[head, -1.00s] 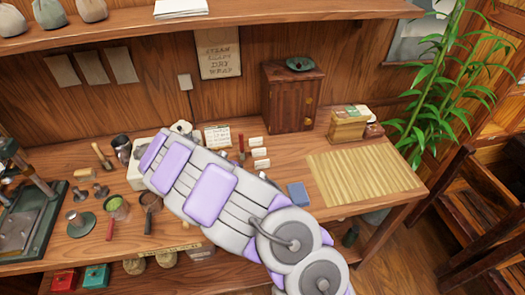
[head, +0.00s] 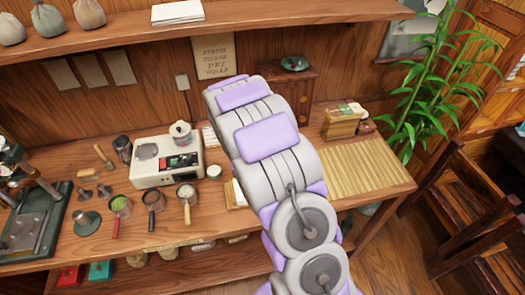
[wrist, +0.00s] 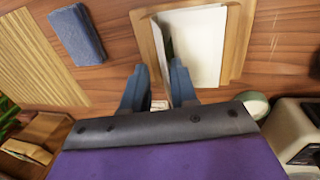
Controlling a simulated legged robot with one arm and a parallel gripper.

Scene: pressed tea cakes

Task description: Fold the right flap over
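A white paper wrapper (wrist: 200,45) lies on a wooden board (wrist: 238,40) in the wrist view. On its left a narrow pale flap (wrist: 157,48) stands up, with a dark gap beside it. In the head view only the left edge of the board (head: 232,203) shows beside my arm. The fingers are at the near edge of the board, the right one close to the flap's near end. I cannot tell whether it touches. My arm hides the gripper in the head view.
A blue cloth block (wrist: 77,34) and a slatted mat (head: 365,165) lie to one side. A white scale (head: 150,172) and a small round jar (head: 214,172) stand on the other side. Several handled tools sit at the left. A wooden cabinet (head: 318,88) stands behind my arm.

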